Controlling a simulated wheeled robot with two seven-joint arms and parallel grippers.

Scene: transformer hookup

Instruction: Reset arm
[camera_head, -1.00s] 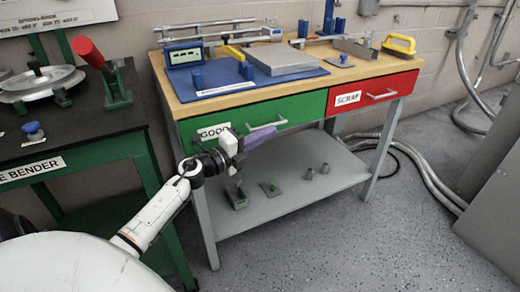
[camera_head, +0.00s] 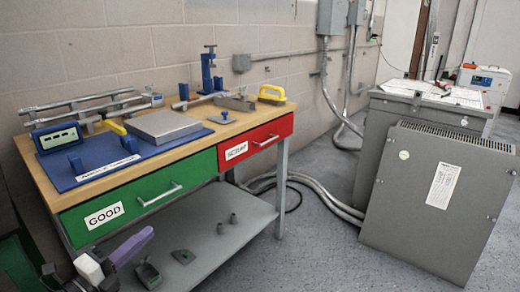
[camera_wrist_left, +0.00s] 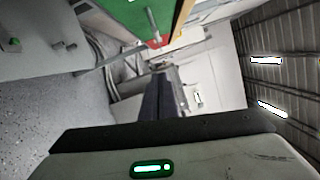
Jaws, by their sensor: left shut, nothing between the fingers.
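My left gripper (camera_head: 132,246) shows at the lower left of the head view. Its purple-grey fingers are together and nothing is between them. It appears in front of the workbench, just below the green drawer front (camera_head: 150,195) marked GOOD. In the left wrist view the dark fingers (camera_wrist_left: 161,98) point away from the camera, side by side and empty. Whether the gripper touches the bench cannot be told. My right gripper is in neither view.
The wooden bench top (camera_head: 185,145) holds a blue mat, a scale and tools. The red SCRAP drawer (camera_head: 256,142) is shut. Small parts lie on the lower shelf (camera_head: 205,235). A large grey cabinet (camera_head: 440,195) stands at the right. Floor between them is clear, with conduits behind.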

